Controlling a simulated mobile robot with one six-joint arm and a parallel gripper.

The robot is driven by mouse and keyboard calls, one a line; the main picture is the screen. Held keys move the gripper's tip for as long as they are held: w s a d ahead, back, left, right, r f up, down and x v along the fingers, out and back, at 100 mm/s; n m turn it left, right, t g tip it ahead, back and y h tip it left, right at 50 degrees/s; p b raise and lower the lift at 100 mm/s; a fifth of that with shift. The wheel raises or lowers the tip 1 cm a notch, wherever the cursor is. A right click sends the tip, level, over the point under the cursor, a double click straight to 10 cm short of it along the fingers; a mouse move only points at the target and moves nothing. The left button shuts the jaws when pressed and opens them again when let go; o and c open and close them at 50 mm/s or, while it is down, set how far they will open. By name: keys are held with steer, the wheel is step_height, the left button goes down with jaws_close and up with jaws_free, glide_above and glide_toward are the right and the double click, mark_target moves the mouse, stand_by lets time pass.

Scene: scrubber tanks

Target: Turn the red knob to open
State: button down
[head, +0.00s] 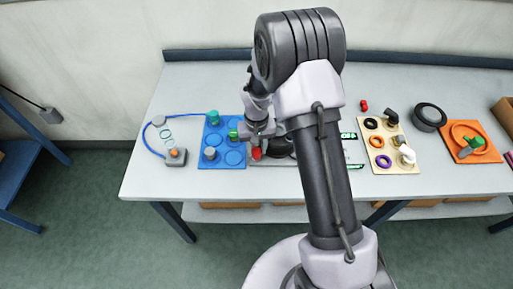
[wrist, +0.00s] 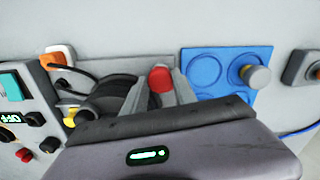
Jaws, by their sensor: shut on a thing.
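The red knob (head: 256,154) shows just below my gripper (head: 258,141) in the head view, at the left end of a grey unit on the bench. In the wrist view the red knob (wrist: 160,79) stands between the two fingers of my gripper (wrist: 162,88). The fingers are shut on it from both sides. Only the knob's rounded red top shows; its base and any open or shut marking are hidden by the fingers and the gripper body. My arm covers much of the unit in the head view.
A blue tray (head: 208,160) with round recesses and several caps sits close on the left. Further left is a grey box (head: 175,157) with a blue hose. A cream board (head: 403,166) with coloured rings and an orange board (head: 487,155) lie right. The bench front is clear.

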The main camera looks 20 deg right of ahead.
mark_target(257, 151)
stand_by(0.4)
steer(key=c, duration=1)
jaws_free()
step_height(257, 151, up, 18)
steer(key=p, duration=0.4)
steer(key=shift+f, duration=0.25)
